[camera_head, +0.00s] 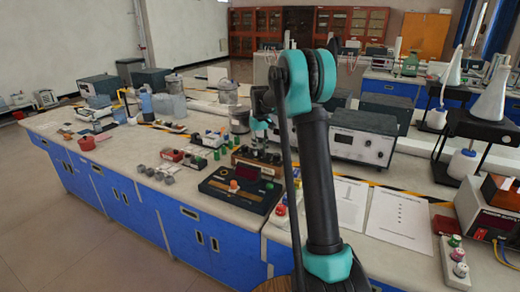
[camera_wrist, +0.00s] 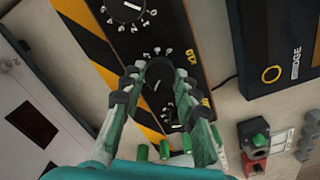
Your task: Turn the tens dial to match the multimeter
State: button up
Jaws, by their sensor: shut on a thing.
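The dial box (camera_head: 257,165) is a long wooden-sided box with a black top on the bench. In the wrist view the dial box (camera_wrist: 190,45) shows black dials with white number rings and orange labels. My gripper (camera_wrist: 157,80) is shut around one dial knob (camera_wrist: 157,87), beside an orange label that seems to read x10. The fingers hide part of its number ring. Another dial (camera_wrist: 125,10) is free above it. In the head view my gripper (camera_head: 262,143) is over the box.
An orange knob (camera_head: 234,185) stands on the black instrument. A white-faced instrument (camera_head: 360,146) stands behind and right of the box. Small switch blocks with green and red caps (camera_wrist: 254,140) sit close by. Paper sheets (camera_head: 397,215) lie flat to the right.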

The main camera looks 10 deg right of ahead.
jog(key=m, duration=0.4)
jog(key=shift+m, duration=0.3)
jog(key=m, duration=0.4)
jog(key=shift+m, duration=0.3)
jog(key=m, duration=0.4)
jog(key=shift+m, duration=2)
jog(key=o, duration=1.2)
jog(key=shift+c, duration=0.2)
